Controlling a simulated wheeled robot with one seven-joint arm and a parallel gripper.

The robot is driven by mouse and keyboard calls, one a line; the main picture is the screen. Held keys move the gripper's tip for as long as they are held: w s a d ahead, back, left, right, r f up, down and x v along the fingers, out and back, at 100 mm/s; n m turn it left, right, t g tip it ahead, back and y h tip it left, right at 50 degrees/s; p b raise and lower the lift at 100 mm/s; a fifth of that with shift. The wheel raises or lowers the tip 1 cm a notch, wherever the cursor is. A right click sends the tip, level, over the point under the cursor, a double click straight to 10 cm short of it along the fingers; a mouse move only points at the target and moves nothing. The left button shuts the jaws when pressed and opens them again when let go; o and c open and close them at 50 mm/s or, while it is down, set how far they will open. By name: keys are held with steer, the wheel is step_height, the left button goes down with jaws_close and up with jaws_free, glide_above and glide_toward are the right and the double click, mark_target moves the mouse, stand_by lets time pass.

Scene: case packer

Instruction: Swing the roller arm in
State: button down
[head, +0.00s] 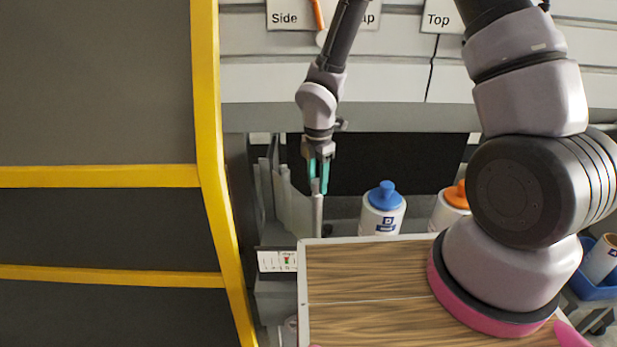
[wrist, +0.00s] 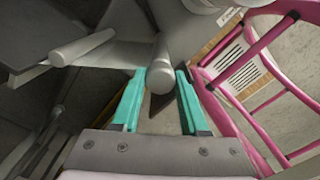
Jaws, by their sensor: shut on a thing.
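My gripper (head: 318,172) points down in the head view, at the left end of the machine's dark opening. Its teal fingers are around the top of an upright grey roller (head: 317,212). In the wrist view the fingers of my gripper (wrist: 162,88) are on either side of the roller (wrist: 160,66), whose rounded end faces the camera. My gripper is shut on this roller. Grey plates (head: 287,200) stand beside the roller on its left. The joint where the roller arm meets the machine is hidden from the head view.
A bottle with a blue cap (head: 382,212) and one with an orange cap (head: 450,208) stand right of the roller. A yellow-framed guard (head: 210,130) rises close on the left. My wooden tabletop (head: 370,270) is in front. A second grey rod (wrist: 84,47) shows in the wrist view.

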steer(key=shift+s+d+n, duration=0.3)
steer(key=shift+d+n, duration=0.65)
steer(key=shift+n, duration=0.05)
steer(key=shift+c, duration=2.1)
jaws_free()
steer(key=shift+d, duration=0.1)
steer(key=shift+r, duration=0.1)
step_height(320, 180, up, 11)
steer(key=shift+f, duration=0.2)
